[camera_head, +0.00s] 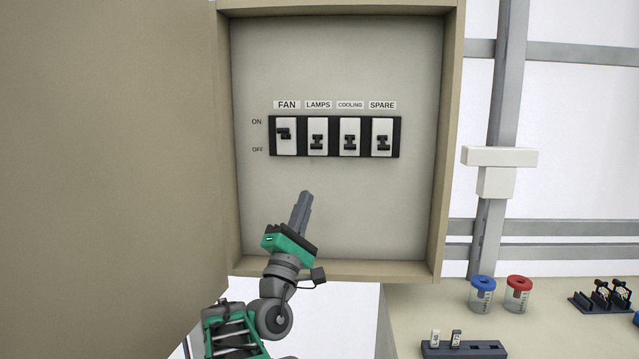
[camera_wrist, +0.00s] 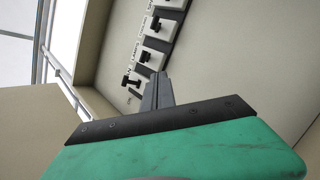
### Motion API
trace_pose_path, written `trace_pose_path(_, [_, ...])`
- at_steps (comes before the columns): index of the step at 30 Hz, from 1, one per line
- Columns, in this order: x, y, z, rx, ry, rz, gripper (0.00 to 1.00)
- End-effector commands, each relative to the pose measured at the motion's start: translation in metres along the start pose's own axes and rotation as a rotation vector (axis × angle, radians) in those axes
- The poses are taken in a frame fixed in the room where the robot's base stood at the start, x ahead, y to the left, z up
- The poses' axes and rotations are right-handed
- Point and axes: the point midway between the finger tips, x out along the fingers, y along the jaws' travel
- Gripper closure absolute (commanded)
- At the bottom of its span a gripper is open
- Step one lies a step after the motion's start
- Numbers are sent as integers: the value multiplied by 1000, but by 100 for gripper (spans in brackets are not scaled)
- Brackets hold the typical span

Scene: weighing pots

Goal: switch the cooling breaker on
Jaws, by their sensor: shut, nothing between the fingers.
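The cooling breaker (camera_head: 349,142) is the third from the left in a row of breakers inside an open wall cabinet (camera_head: 270,220). Its dark toggle is down, towards the OFF mark. The fan breaker (camera_head: 285,134) has its toggle up, towards ON. The lamps breaker (camera_head: 317,142) and the spare breaker (camera_head: 382,142) have their toggles down. My gripper (camera_head: 305,196) is shut and empty, in front of the panel and below the row, lower left of the cooling breaker.
The cabinet's frame (camera_head: 438,150) stands out around the panel, and a large beige surface (camera_head: 105,150) fills the left. A bench (camera_head: 420,300) at lower right holds a blue-lidded jar (camera_head: 481,297), a red-lidded jar (camera_head: 517,297) and a dark rack (camera_head: 465,350).

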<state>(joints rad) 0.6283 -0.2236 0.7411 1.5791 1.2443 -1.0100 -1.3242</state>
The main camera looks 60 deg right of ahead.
Motion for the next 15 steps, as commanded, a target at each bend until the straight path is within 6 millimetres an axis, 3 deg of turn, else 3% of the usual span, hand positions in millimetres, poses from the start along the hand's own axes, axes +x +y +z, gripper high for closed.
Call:
trace_pose_path(10, [9,-5,13,-26,-20,0,100])
trace_pose_path(15, [32,-3,14,-23,-21,0,100])
